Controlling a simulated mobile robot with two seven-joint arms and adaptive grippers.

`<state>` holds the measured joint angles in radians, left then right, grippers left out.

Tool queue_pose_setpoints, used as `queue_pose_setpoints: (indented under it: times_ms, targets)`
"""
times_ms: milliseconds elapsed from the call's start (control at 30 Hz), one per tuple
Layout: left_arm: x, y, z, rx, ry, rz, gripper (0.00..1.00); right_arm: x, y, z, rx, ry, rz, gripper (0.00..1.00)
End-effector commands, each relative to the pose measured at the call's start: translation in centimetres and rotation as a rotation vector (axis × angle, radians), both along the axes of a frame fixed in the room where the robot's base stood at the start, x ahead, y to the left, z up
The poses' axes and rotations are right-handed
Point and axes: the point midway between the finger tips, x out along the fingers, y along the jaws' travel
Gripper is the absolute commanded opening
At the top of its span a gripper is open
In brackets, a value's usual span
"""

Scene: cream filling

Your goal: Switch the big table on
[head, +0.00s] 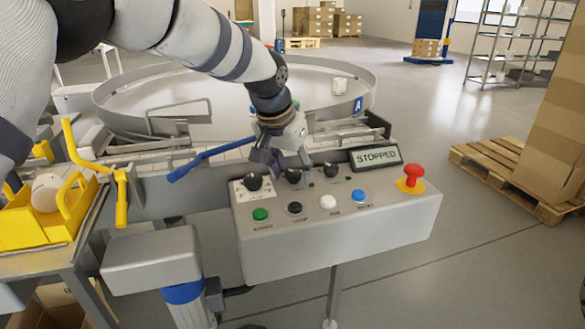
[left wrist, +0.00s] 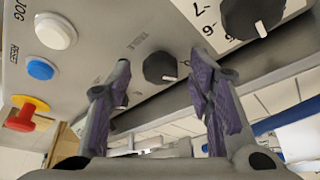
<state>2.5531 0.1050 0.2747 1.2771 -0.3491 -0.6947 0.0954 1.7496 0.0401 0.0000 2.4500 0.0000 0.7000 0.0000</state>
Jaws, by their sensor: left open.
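The big round table (head: 130,117) with a pale rim stands behind the control box (head: 345,235). The box's display (head: 375,156) reads STOPPED. Its top carries a left knob (head: 253,182) on a white scale, a middle knob (head: 293,176), a right knob (head: 330,170), and green (head: 260,214), black (head: 295,208), white (head: 328,202) and blue (head: 358,196) buttons. A red mushroom button (head: 412,174) sits on yellow. My left gripper (head: 283,160) is open above the knobs. In the left wrist view a black knob (left wrist: 160,67) shows between its fingers, with no clear contact. My right gripper is not in view.
A blue lever (head: 210,158) extends left of my left gripper. A yellow tray (head: 30,225) stands on a side bench at left. A pallet with boxes (head: 490,170) is at right. The floor between the box and pallet is clear.

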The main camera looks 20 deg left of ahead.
Motion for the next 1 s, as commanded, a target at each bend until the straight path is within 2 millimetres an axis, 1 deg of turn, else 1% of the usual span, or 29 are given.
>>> queue_pose_setpoints:
  times_ms: [167,200,267,300,400,633,767,1000]
  targets:
    - [0.01,0.0,0.12,0.0,-0.002,0.0,0.47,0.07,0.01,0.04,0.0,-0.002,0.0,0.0]
    - [0.01,0.0,0.12,0.0,-0.002,0.0,0.43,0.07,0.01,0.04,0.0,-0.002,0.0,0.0]
    - [0.01,0.0,0.12,0.0,-0.002,0.0,0.29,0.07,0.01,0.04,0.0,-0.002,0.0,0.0]
    - [0.0,0.0,0.12,0.0,-0.002,0.0,0.2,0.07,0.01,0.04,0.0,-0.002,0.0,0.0]
    - [0.01,0.0,0.11,0.0,-0.002,0.0,0.0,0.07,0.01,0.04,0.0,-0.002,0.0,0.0]
    - [0.0,0.01,0.1,0.0,-0.001,-0.01,0.0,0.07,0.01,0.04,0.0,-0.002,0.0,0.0]
    - [0.03,0.07,0.09,-0.001,-0.001,-0.045,0.0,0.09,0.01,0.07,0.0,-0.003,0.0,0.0]
    - [0.07,0.22,-0.02,-0.003,0.001,-0.202,0.0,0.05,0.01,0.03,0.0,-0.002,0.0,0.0]
